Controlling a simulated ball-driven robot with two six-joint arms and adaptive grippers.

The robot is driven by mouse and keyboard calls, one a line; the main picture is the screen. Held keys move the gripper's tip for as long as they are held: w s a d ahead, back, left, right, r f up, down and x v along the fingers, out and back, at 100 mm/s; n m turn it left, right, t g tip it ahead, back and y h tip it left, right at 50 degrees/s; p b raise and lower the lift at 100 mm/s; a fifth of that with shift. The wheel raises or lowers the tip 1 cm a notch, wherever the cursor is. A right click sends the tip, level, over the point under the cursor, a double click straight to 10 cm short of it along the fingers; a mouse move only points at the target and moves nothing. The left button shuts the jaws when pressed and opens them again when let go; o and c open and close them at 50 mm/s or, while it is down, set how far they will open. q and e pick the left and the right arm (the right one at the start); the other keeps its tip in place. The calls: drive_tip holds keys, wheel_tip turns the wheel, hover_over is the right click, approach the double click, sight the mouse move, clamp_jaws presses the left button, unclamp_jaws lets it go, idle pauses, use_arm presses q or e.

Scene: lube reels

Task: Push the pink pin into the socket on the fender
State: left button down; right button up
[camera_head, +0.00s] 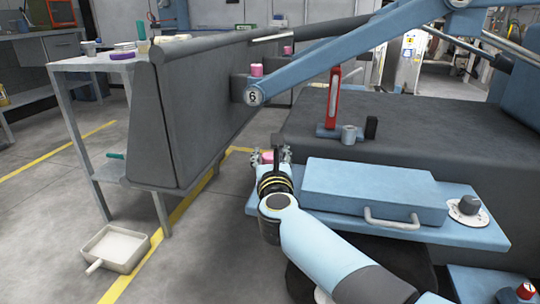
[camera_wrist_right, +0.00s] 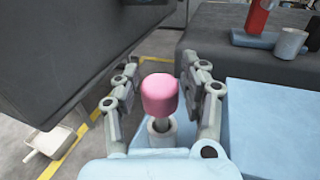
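A pink-headed pin (camera_wrist_right: 160,95) stands upright in a grey cylindrical socket (camera_wrist_right: 162,132) in the right wrist view. A short length of its stem shows between the head and the socket rim. In the head view the pink head (camera_head: 267,156) shows at the left end of a light-blue ledge (camera_head: 420,232), partly hidden by my gripper. My right gripper (camera_head: 276,154) is open, its fingers on either side of the pink head, with narrow gaps visible in the right wrist view. My left gripper is not in view.
A light-blue box (camera_head: 375,190) with a handle sits on the ledge, right of my gripper. A blue bar marked 6 (camera_head: 330,70) crosses above. Another pink-topped piece (camera_head: 256,70) stands behind it. A long grey panel (camera_head: 190,110) stands left; a white pan (camera_head: 114,248) lies on the floor.

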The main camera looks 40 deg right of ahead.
drive_tip(key=shift+o, duration=1)
drive_tip(key=v, duration=0.7)
drive_tip(key=shift+s+a, duration=0.15)
drive_tip(key=shift+s, duration=0.05)
drive_tip(key=shift+f, duration=0.1)
